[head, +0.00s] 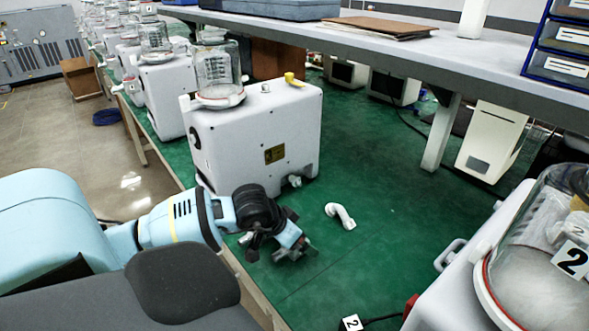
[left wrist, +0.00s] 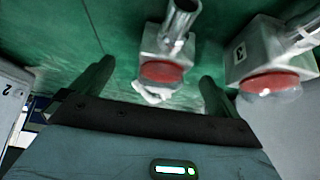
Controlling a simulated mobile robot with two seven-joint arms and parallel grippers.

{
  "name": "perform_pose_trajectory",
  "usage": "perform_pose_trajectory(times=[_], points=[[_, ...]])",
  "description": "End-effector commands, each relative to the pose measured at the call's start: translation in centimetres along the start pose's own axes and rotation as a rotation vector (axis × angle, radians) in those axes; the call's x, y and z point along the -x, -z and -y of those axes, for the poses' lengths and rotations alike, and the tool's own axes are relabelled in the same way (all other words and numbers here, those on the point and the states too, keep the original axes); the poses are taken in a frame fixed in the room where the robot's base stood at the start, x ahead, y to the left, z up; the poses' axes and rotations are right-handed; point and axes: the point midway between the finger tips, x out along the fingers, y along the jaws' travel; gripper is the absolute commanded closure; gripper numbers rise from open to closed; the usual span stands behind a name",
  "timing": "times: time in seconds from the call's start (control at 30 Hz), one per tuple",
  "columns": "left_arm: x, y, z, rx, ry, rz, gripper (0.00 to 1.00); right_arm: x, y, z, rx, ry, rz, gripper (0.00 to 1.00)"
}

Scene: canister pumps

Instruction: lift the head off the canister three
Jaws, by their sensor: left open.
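A pale block-shaped body marked 3 (left wrist: 245,50) shows at the right of the left wrist view, with a red ring, clear glass below it in the picture and a metal cylinder above. A similar unit with a red ring (left wrist: 165,72) shows between my spread fingers; I cannot tell how far off it is. My left gripper (head: 293,250) is open and empty above the green bench, in front of a white pump box (head: 260,135) with a glass canister (head: 216,68). No number 3 is readable in the head view. My right gripper is not in view.
A white elbow pipe (head: 341,215) lies right of my left gripper. A canister with a 2 label (head: 545,265) stands at the right front. Green bench surface (head: 385,225) is clear between.

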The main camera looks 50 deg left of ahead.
Motion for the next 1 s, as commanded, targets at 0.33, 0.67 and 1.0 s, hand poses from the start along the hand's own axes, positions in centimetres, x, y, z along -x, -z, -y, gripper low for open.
perform_pose_trajectory(times=[0.33, 0.67, 1.0], points=[[1.4, 1.0, 0.0, 0.0, 0.001, -0.002, 0.0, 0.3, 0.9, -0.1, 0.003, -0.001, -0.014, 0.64], [2.5, 1.8, 0.0, -0.001, 0.001, -0.002, 0.0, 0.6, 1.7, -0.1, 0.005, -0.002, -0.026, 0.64], [3.7, 2.6, 0.0, 0.0, 0.001, -0.002, 0.0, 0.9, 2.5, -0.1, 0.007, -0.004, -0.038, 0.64]])
